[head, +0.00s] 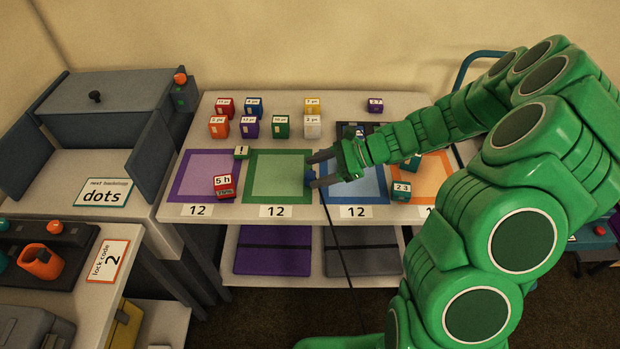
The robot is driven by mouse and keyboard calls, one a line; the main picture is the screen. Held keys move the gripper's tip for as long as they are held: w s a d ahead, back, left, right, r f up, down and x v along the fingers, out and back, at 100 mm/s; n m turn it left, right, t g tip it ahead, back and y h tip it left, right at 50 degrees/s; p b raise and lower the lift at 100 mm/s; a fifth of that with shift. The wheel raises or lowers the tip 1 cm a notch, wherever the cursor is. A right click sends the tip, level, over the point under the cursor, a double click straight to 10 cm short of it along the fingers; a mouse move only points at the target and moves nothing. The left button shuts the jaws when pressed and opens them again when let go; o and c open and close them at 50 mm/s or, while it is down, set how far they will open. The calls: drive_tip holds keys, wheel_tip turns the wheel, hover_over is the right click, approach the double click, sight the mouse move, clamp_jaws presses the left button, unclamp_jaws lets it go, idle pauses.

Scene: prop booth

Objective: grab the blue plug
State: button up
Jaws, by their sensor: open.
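A small blue plug (310,175) shows at the border between the green square and the blue square on the table. A thin black cable (337,238) runs from beside it down over the table's front edge. My green gripper (313,171) reaches in from the right with its dark fingers pointing left. The fingers are open, and the plug shows between their tips. I cannot tell whether either finger touches it. Part of the plug is hidden by the fingers.
Coloured squares (256,203) line the table, with several small labelled blocks (249,127) behind. A red block (223,187) and a teal block (401,191) stand in front. A grey cabinet (105,100) is at left. My arm covers the right side.

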sight(304, 183)
drive_tip(key=w+d+f+m, duration=0.1)
drive_tip(key=f, duration=0.1)
drive_tip(key=w+d+f+m+t, duration=0.1)
drive_tip(key=w+f+m, duration=0.1)
drive_tip(key=f, duration=0.1)
drive_tip(key=w+d+f+m+t, duration=0.1)
drive_tip(key=f, duration=0.1)
drive_tip(key=shift+w+d+f+m+y, duration=0.15)
drive_tip(key=shift+w+f+m+y, duration=0.15)
drive_tip(key=shift+f+m, duration=0.1)
drive_tip(key=shift+x, duration=1.25)
drive_tip(key=shift+w+a+f, duration=0.1)
drive_tip(key=shift+w+a, duration=0.1)
drive_tip(key=shift+a, duration=0.4)
drive_tip(key=shift+w+a+f, duration=0.1)
drive_tip(key=shift+w+a, duration=0.05)
drive_tip(key=shift+a, duration=0.45)
drive_tip(key=shift+w+a+f, duration=0.1)
drive_tip(key=shift+w+a, duration=0.1)
drive_tip(key=shift+a, duration=0.4)
drive_tip(key=shift+x, duration=0.8)
drive_tip(key=c, duration=1)
drive_tip(key=shift+c, duration=0.2)
drive_tip(key=shift+r, duration=0.1)
